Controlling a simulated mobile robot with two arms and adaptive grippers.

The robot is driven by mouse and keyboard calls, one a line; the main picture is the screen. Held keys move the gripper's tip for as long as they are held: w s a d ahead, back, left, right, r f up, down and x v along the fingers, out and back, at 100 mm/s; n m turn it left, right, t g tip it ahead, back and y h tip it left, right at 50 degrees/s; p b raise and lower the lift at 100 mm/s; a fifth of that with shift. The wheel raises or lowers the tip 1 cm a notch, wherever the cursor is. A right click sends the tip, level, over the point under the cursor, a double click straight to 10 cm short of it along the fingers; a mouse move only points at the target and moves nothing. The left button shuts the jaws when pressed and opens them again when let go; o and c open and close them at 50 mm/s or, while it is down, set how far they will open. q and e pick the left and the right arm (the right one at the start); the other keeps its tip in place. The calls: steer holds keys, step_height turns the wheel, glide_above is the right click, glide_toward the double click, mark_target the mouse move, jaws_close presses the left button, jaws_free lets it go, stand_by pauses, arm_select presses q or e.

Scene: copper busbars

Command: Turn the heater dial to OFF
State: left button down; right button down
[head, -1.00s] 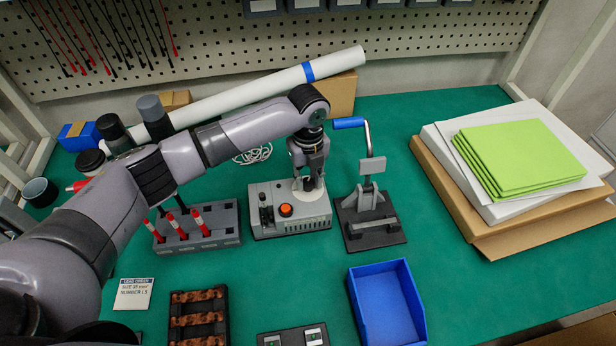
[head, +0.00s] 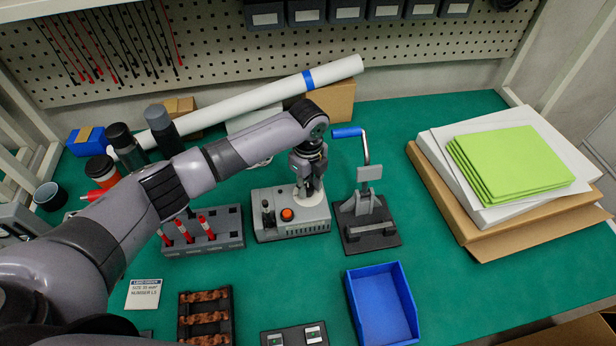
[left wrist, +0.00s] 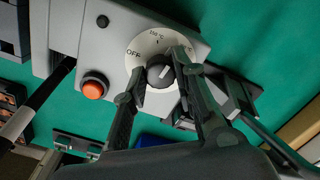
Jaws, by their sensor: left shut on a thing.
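The heater (head: 291,222) is a grey box on the green bench. Its dial knob (left wrist: 160,74) is dark and round, on a white scale plate (left wrist: 140,43) marked OFF at the left and 150 °C at the top in the left wrist view. A pale mark on the knob points up and right, toward the side away from OFF. My left gripper (left wrist: 159,70) is shut on the knob, with one finger on each side. In the head view my left gripper (head: 304,188) reaches down onto the plate and hides the knob. My right gripper is not in view.
An orange button (head: 287,214) and a small black switch (head: 267,212) sit left of the dial. A press with a blue handle (head: 347,132) stands close on the right. A rack with red-handled tools (head: 202,226) is on the left. A blue bin (head: 384,335) is in front.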

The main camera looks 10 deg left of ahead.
arm_select(q)
steer(key=n+p, duration=0.4)
steer(key=shift+r+n, duration=0.2)
steer(key=shift+n, duration=0.1)
steer(key=n+p, duration=0.3)
steer(key=n, duration=0.2)
steer(key=shift+d+n+p, duration=0.1)
steer(key=shift+n+p, duration=0.2)
steer(key=n+p, duration=0.3)
steer(key=n, duration=0.2)
steer(key=shift+f+n+p, duration=0.15)
steer(key=shift+n+p, duration=0.6)
steer(key=shift+n, duration=1.35)
steer(key=shift+w, duration=0.1)
steer(key=c, duration=1.3)
jaws_free()
